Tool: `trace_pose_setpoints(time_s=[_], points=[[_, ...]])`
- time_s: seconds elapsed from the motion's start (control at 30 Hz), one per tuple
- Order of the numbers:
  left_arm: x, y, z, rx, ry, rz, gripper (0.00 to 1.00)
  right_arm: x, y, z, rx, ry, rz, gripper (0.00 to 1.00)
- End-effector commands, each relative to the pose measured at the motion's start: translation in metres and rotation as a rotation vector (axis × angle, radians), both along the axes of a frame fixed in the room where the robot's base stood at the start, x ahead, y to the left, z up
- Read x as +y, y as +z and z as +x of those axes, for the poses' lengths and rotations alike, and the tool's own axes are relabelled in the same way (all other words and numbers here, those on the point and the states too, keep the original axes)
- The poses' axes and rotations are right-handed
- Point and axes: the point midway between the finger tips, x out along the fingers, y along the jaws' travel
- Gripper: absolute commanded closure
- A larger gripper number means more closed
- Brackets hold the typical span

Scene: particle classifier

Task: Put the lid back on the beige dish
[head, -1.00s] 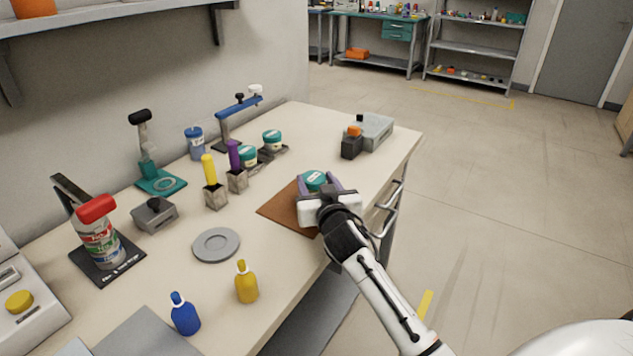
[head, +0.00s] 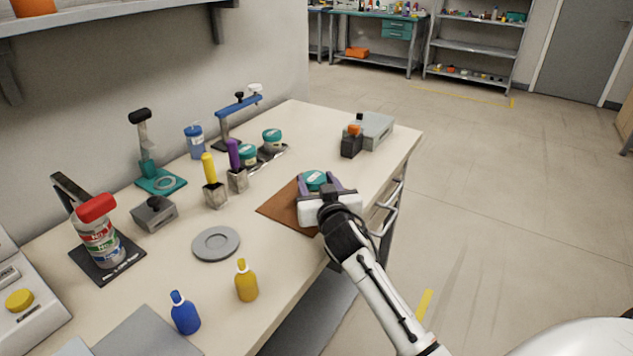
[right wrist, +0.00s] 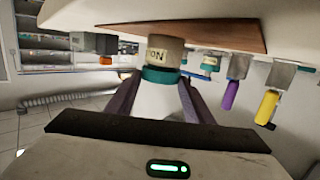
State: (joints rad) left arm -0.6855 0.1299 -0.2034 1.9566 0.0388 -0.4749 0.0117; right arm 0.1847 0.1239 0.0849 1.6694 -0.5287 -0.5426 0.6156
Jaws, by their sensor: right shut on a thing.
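The beige dish (right wrist: 165,50) stands on a brown mat (head: 283,212) near the table's right edge. Its beige side with dark lettering shows in the right wrist view, which is upside down; in the head view it is mostly hidden. The teal lid (head: 313,178), with a pale label on top, also shows in the right wrist view (right wrist: 160,76). There it lies against the dish's rim with no gap that I can see. My right gripper (head: 318,185) is shut on the lid, one purple-grey finger on each side. My left gripper is not in view.
Two similar teal-lidded jars (head: 248,154) stand farther back. Purple (head: 234,154) and yellow (head: 208,168) handles stand in blocks to the left. A grey box (head: 373,130) and a dark block (head: 351,146) are behind. A grey round plate (head: 216,243) lies at front left.

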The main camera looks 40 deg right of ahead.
Motion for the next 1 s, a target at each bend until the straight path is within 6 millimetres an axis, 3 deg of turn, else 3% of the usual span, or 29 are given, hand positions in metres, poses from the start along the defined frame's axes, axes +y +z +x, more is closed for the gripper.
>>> trace_pose_setpoints(time_s=[0.57,0.6,0.7,1.0], points=[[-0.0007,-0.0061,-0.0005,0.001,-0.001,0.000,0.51,0.0002,-0.0075,0.0001,0.000,0.000,0.001,0.78],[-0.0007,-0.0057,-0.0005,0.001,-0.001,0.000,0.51,0.0002,-0.0069,0.0000,-0.001,0.000,0.001,0.48],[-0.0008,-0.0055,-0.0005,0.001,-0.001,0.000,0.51,0.0002,-0.0069,0.0000,0.000,0.000,0.000,0.31],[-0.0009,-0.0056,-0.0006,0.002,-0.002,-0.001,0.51,0.0001,-0.0072,0.0000,0.000,0.000,0.000,0.31]])
